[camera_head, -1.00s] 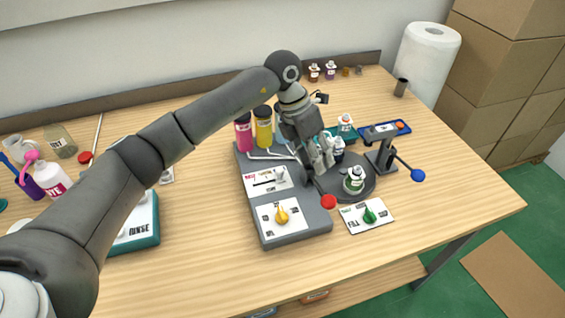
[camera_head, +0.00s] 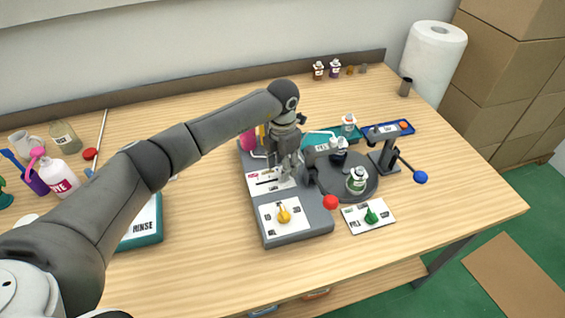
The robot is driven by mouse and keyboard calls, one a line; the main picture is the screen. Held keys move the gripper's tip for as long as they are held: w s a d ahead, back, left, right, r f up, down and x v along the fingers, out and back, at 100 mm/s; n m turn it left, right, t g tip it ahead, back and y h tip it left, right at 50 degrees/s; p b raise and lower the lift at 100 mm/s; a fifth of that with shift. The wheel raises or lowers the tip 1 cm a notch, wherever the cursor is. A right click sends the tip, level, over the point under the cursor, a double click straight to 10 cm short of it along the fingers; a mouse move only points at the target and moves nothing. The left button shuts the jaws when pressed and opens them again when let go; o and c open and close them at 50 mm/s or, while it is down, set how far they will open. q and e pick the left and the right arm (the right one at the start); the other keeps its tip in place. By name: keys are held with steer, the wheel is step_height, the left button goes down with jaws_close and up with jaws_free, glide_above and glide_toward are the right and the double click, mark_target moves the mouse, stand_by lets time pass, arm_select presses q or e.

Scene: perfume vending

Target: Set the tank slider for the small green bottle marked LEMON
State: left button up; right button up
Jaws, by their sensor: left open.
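The grey dispensing machine (camera_head: 291,238) stands mid-table. Its white tank slider panel (camera_head: 263,184) has a dark slot, and my left gripper partly covers the panel's right side and the slider knob. My left gripper (camera_head: 287,174) is open and points down over the panel's right part; I cannot tell whether it touches the knob. A small green-and-white bottle (camera_head: 357,182) stands upright on the dark round turntable (camera_head: 341,194); its label is too small to read. The tanks behind, one pink (camera_head: 248,140), are mostly hidden by my arm. My right gripper is out of view.
A yellow dial (camera_head: 284,214) is on the machine's front panel. A red knob (camera_head: 330,202) sticks out by the turntable. A green knob card (camera_head: 369,216) and a blue-knobbed lever press (camera_head: 383,160) are at the right. The front table is clear.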

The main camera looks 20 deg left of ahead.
arm_select(q)
steer(key=shift+f, duration=0.3)
jaws_close()
